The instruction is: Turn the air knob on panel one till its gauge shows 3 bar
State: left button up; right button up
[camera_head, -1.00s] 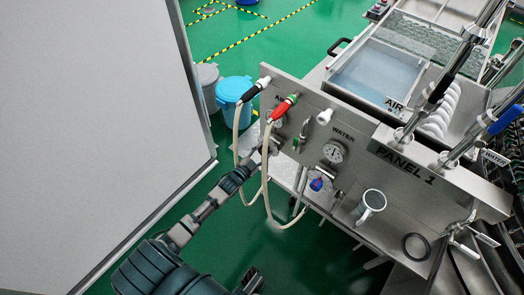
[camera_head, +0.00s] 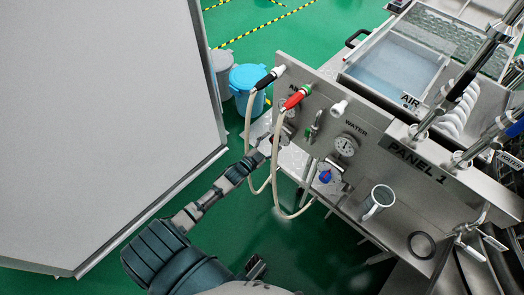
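Panel one (camera_head: 375,138) is an upright steel plate with "PANEL 1" lettered at its right. Its air side is at the left, where the "AIR" label is partly covered by a hose handle. The air gauge (camera_head: 291,112) is small, and its reading cannot be made out. My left gripper (camera_head: 268,144) is at the panel's lower left, just below the air gauge. The air knob is not visible, and the gripper and hoses cover that area. I cannot tell whether the fingers are open, shut or touching the knob.
The water gauge (camera_head: 346,145) and a blue-red knob (camera_head: 326,176) are to the right. A large white board (camera_head: 100,130) fills the left.

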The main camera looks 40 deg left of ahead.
pick_arm(q)
jog(key=s, duration=1)
jog(key=shift+a, duration=0.4)
jog(key=shift+f, duration=0.15)
jog(key=s+d+f+n+g+p, duration=0.1)
jog(key=s+d+f+g+p, duration=0.2)
jog(key=s+f, duration=0.35)
jog(key=s+d+f+n+g+y+p, duration=0.1)
jog(key=s+d+f+n+g+p, duration=0.1)
jog(key=s+d+f+g, duration=0.45)
jog(key=s+f+n+g+p, duration=0.1)
jog(key=s+f+g+p, duration=0.1)
jog(key=s+f, duration=0.5)
jog(key=s+d+f+g+p, duration=0.1)
jog(key=s+d+f+g, duration=0.4)
jog(key=s, duration=0.4)
jog(key=shift+s+d+f+n, duration=0.15)
jog(key=shift+d+f+n, duration=0.2)
jog(key=shift+d, duration=0.15)
pick_arm(e)
jog(key=s+f+g, duration=0.1)
jog(key=s+f, duration=0.2)
jog(key=f, duration=0.7)
jog(key=s+d+f+g, duration=0.1)
jog(key=s+f, duration=0.2)
jog(key=f, duration=0.7)
jog(key=shift+s, duration=0.2)
jog(key=shift+d+f+g, duration=0.1)
jog(key=shift+g, duration=0.2)
